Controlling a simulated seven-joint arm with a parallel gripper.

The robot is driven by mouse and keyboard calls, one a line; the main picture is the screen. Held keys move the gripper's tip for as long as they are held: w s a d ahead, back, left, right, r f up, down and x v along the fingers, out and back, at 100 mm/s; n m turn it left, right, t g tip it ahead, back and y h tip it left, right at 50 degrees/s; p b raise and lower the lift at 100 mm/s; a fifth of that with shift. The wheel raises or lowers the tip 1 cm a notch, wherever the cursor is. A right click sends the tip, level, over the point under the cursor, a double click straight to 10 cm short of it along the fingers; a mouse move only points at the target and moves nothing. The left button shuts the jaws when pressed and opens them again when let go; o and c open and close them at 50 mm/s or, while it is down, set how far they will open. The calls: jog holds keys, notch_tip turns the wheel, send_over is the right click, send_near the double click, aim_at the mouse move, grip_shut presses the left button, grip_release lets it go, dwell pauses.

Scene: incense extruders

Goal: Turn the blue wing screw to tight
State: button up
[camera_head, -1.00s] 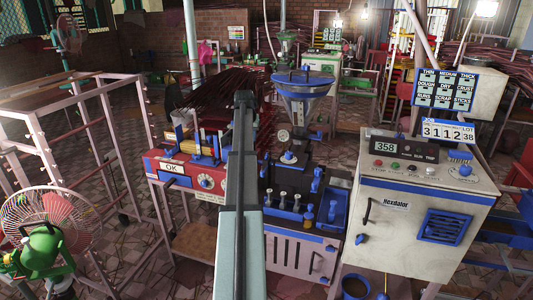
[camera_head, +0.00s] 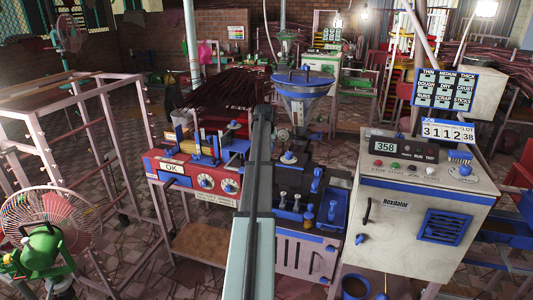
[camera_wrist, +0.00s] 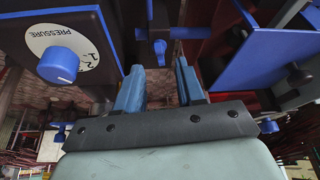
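In the wrist view a small blue wing-shaped piece (camera_wrist: 160,48), which looks like the wing screw, hangs under a blue bar, ahead of the fingertips and between their lines. My gripper (camera_wrist: 158,72) is open, with two blue fingers spread apart and nothing between them. The wing piece appears beyond the fingertips, apart from them. In the head view my arm stands in front of the machine and hides the fingers; I cannot make out the wing screw there.
In the wrist view a blue knob (camera_wrist: 58,65) on a white PRESSURE dial is close at left, and a blue plate (camera_wrist: 270,50) is close at right. In the head view the red panel (camera_head: 160,166) has two dials. A metal funnel (camera_head: 303,100) and a grey control cabinet (camera_head: 410,225) stand to the right.

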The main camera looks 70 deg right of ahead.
jog(key=shift+x, duration=1.95)
jog(key=shift+c, duration=0.4)
grip_shut()
